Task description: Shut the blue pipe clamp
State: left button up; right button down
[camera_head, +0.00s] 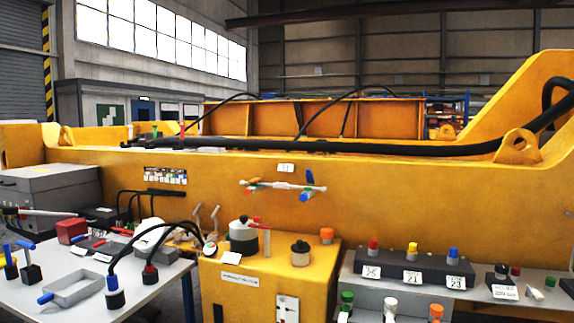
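A thin grey pipe or bar (285,185) runs across the front of the yellow casting, with coloured parts on it. Near its right end a blue piece (309,176) stands up above it, and another blue piece (306,196) hangs below it. These look like the blue clamp, with its two blue parts apart, but they are too small to tell for sure. Red and green parts (251,187) sit at the left end. Neither of my grippers shows in the head view.
A yellow cabinet (228,295) with a pot and knobs stands below the pipe. A white table (150,290) with blue-handled tools, a tray and black cables is at left. A dark block (415,267) with coloured knobs stands on the right bench. Black hoses lie along the casting top.

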aim_at(310, 178)
jog(key=u, duration=0.15)
jog(key=i, duration=1)
jog(key=z, duration=0.1)
